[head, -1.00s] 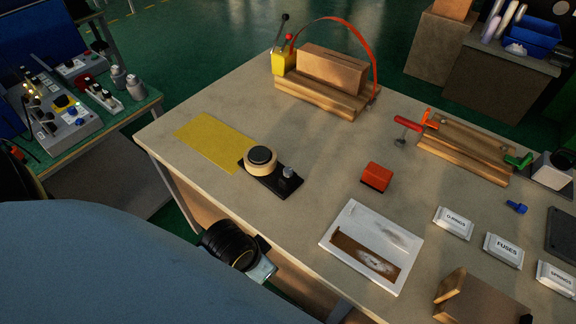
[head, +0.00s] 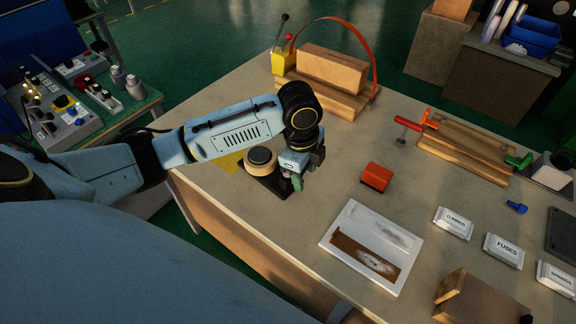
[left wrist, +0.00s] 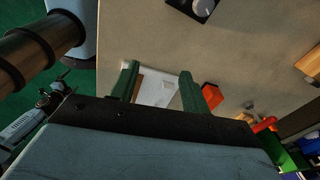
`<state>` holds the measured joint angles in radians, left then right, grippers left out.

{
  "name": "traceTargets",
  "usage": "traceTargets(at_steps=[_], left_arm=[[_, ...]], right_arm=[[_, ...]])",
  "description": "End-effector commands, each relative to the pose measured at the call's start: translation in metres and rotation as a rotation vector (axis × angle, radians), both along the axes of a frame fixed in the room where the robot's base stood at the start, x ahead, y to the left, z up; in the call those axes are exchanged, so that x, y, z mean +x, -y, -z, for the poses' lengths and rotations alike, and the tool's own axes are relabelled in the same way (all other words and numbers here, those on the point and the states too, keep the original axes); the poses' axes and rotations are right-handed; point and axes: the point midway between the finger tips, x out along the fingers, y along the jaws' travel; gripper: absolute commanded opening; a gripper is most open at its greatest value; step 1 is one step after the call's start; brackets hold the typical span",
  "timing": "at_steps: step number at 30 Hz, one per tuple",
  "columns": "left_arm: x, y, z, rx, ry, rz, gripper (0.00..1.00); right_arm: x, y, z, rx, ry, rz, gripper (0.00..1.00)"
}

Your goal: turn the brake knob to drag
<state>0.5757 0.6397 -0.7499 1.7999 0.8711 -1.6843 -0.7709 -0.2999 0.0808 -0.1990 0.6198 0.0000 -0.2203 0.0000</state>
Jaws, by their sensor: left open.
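The brake unit is a black base plate (head: 264,185) with a tan-and-black roll (head: 261,159) on it, near the bench's left edge. My left gripper (head: 296,183) is over the plate's right end and hides the knob in the head view. In the left wrist view the grey knob (left wrist: 204,7) shows at the top edge on its black plate, beyond the fingertips. The green fingers (left wrist: 159,76) are apart with nothing between them. Any marking for drag is too small to read. My right gripper is not in view.
A red block (head: 376,177) and a white tray (head: 338,226) lie to the right of my left gripper. A wooden fixture with a red hoop (head: 371,60) stands behind. Labelled boxes (head: 503,250) are at the right. A yellow mat (head: 230,162) is partly covered by my arm.

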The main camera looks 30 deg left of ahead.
Motion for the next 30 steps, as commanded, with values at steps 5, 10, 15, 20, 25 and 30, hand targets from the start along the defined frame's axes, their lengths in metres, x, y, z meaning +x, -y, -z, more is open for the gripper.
traceTargets(at_steps=[5, 10, 15, 20, 25, 30], left_arm=[[0.035, -0.051, -0.038, 0.069, -0.033, 0.073, 0.47], [0.045, -0.072, -0.055, 0.081, -0.053, 0.098, 0.47], [0.046, -0.075, -0.045, 0.082, -0.060, 0.103, 0.47], [0.046, -0.075, -0.016, 0.082, -0.061, 0.101, 0.47], [0.045, -0.075, 0.022, 0.082, -0.060, 0.102, 0.47], [0.046, -0.075, 0.052, 0.082, -0.058, 0.101, 0.47]], right_arm=[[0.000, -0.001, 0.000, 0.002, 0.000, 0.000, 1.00], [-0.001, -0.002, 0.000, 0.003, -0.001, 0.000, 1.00], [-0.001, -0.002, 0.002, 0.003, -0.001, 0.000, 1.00], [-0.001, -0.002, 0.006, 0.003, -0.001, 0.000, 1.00], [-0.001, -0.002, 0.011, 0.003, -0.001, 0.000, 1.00], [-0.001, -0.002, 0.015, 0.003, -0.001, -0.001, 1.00]])
